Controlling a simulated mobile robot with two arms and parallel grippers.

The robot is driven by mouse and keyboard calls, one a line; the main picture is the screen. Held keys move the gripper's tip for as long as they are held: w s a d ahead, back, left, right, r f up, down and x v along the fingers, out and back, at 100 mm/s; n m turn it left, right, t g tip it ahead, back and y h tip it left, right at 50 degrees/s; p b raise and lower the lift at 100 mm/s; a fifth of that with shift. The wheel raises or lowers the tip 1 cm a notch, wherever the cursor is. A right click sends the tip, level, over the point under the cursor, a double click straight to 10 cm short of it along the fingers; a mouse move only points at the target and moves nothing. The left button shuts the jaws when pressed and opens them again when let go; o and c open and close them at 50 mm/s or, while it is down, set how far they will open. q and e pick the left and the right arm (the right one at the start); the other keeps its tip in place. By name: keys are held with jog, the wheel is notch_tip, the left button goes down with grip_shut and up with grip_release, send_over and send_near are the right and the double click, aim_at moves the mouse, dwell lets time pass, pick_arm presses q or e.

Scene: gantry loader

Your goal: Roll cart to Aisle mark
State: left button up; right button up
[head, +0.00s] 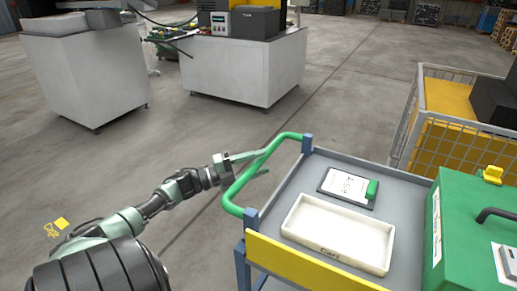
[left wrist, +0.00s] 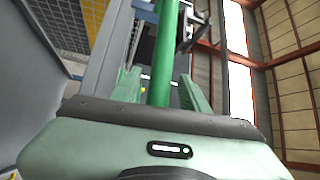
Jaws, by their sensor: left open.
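The cart (head: 292,190) has a grey top, blue corner posts, a yellow side strip and a green push handle (head: 287,137) on its left end. My left gripper (head: 264,162) is at this handle, its fingers open on either side of the bar. In the left wrist view the green bar (left wrist: 164,60) runs between the open fingers (left wrist: 160,92); I cannot tell whether they touch it. A yellow floor marking (head: 57,227) lies at lower left; I cannot tell whether it is the Aisle mark. My right gripper is not in view.
The cart carries a white tray (head: 301,238), a clipboard (head: 340,187) and a green case (head: 470,225). A wire cage with yellow panels (head: 447,140) stands close at right. White cabinets (head: 250,65) stand at the back. The floor between them and the cart is clear.

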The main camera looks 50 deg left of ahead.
pick_arm(q)
jog(key=v, duration=0.7)
jog(key=shift+s+a+b, duration=0.25)
jog(key=shift+s+b, duration=0.1)
jog(key=shift+b, duration=0.05)
